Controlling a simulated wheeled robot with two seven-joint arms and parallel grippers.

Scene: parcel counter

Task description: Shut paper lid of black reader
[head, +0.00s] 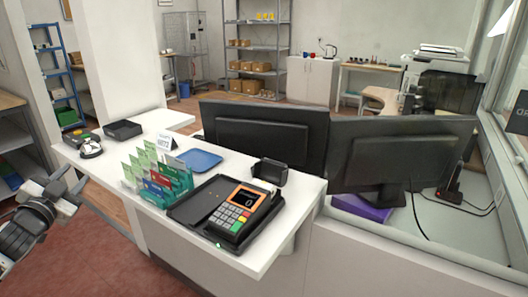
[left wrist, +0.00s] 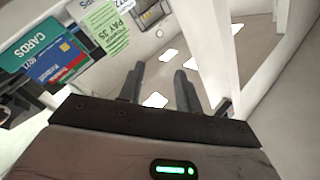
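A black reader (head: 235,214) with an orange-framed screen and a keypad sits on the counter near its front right edge. A flat black panel (head: 200,200) lies beside it on the left. A black upright box-like part (head: 270,172) stands at its far end; I cannot tell whether this is its raised paper lid. My left gripper (head: 68,184) is off the counter's left end, well away from the reader, open and empty. In the left wrist view its two fingers (left wrist: 158,88) stand apart with nothing between them. My right gripper is not in view.
A card rack (head: 158,176) stands left of the reader and shows in the left wrist view (left wrist: 62,55). A blue tray (head: 199,159), a sign (head: 166,141), a black box (head: 123,130) and another small device (head: 82,139) are on the counter (head: 125,160). Monitors (head: 265,130) stand behind.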

